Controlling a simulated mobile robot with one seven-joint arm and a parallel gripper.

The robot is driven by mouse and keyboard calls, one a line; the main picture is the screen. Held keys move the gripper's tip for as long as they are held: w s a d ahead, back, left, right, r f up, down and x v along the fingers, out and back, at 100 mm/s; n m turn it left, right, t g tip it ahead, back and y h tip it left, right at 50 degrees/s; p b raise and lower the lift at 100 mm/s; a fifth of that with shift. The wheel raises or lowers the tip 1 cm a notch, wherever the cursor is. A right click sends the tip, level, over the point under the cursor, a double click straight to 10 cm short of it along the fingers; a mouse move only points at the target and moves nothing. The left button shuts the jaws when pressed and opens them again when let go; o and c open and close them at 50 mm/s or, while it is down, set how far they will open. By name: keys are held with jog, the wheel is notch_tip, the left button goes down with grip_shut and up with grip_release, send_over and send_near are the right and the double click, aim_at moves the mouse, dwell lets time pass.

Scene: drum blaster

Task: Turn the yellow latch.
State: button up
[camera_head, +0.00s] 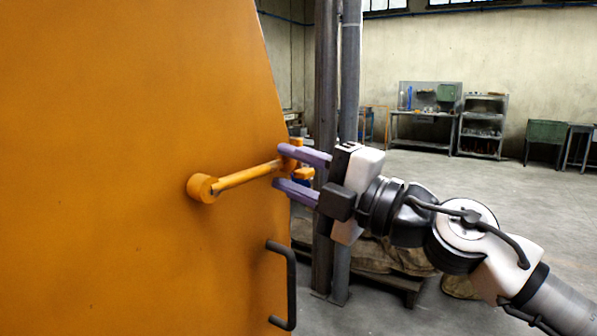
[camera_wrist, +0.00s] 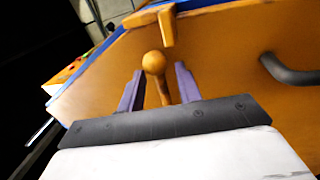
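The yellow latch (camera_head: 240,177) is an orange-yellow bar on the big orange door panel (camera_head: 120,90). It runs from a round pivot at left, slightly upward to the panel's right edge. My gripper (camera_head: 280,167) is open at the bar's right end, one purple finger above it and one below. In the wrist view the latch's round knob (camera_wrist: 154,62) shows between the two spread fingers (camera_wrist: 158,88), with visible gaps on both sides. An orange catch bracket (camera_wrist: 160,22) is just beyond the knob. Whether a finger touches the bar is not clear.
A black handle (camera_head: 290,285) sticks out from the panel below the latch; it also shows at right in the wrist view (camera_wrist: 290,72). Grey posts (camera_head: 326,120) stand behind my gripper. Sacks on a pallet (camera_head: 385,262) lie behind my arm. Open floor extends right.

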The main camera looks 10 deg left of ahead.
jog(key=b+v, duration=0.1)
jog(key=v, duration=1.2)
jog(key=shift+d+b, duration=0.35)
jog(key=shift+d, duration=0.05)
jog(key=shift+s+f, duration=0.1)
jog(key=shift+s, duration=0.05)
dwell(1.3)
